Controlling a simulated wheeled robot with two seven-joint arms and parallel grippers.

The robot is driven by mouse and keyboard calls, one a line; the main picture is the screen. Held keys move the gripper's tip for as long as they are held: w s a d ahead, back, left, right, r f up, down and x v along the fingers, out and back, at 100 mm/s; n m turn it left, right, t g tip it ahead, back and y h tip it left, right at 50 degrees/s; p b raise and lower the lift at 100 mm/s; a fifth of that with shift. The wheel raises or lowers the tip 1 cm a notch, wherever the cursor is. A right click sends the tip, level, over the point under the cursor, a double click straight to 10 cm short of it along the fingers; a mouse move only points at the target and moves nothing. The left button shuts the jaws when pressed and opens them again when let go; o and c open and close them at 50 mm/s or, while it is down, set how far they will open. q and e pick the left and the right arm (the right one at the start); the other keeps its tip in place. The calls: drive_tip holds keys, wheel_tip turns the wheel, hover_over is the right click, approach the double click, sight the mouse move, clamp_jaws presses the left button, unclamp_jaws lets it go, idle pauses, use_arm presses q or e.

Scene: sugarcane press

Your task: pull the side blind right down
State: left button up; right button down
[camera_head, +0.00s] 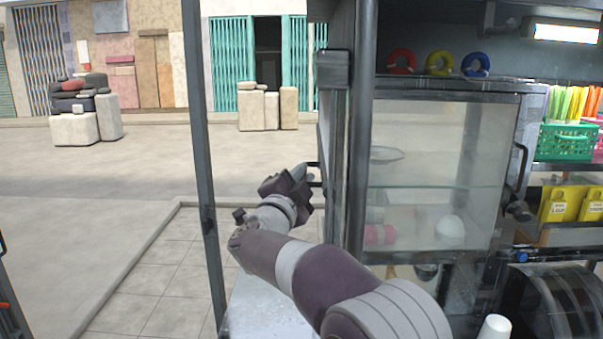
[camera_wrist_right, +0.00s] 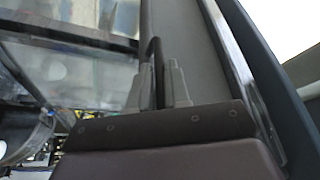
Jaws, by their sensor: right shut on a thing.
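My right gripper (camera_head: 303,176) reaches forward to a dark handle (camera_head: 313,164) on the left side of the glass-fronted cabinet. In the right wrist view, the two grey fingers (camera_wrist_right: 162,82) are closed around the thin black bar of this handle (camera_wrist_right: 153,52), which runs up beside a grey panel (camera_wrist_right: 190,45). I cannot make out a lowered blind sheet. The side opening between the thin left post (camera_head: 202,150) and the cabinet post is open to the street. I cannot tell whether the held handle belongs to the blind. My left gripper is not in view.
The glass cabinet (camera_head: 435,165) stands right of my arm, with coloured rings (camera_head: 438,63) on top. A green basket (camera_head: 565,141) and yellow packets (camera_head: 566,204) are at right. A white cup (camera_head: 495,328) is at the bottom.

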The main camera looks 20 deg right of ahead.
use_arm(q)
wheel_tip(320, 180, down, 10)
drive_tip(key=b, duration=0.8)
use_arm(e)
wheel_tip(320, 180, down, 12)
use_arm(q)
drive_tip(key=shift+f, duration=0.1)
use_arm(e)
drive_tip(key=shift+w+f, duration=0.1)
drive_tip(key=c, duration=1.3)
unclamp_jaws()
drive_tip(key=shift+o, duration=0.7)
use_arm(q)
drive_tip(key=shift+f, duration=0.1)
use_arm(e)
drive_tip(key=shift+s+a, duration=0.1)
drive_tip(key=shift+s, duration=0.1)
use_arm(q)
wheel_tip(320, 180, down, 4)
drive_tip(key=b, duration=0.3)
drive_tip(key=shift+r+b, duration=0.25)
drive_tip(key=shift+b, duration=0.15)
use_arm(e)
drive_tip(key=v, duration=1.2)
drive_tip(key=shift+s+a, duration=0.15)
drive_tip(key=shift+s, duration=0.05)
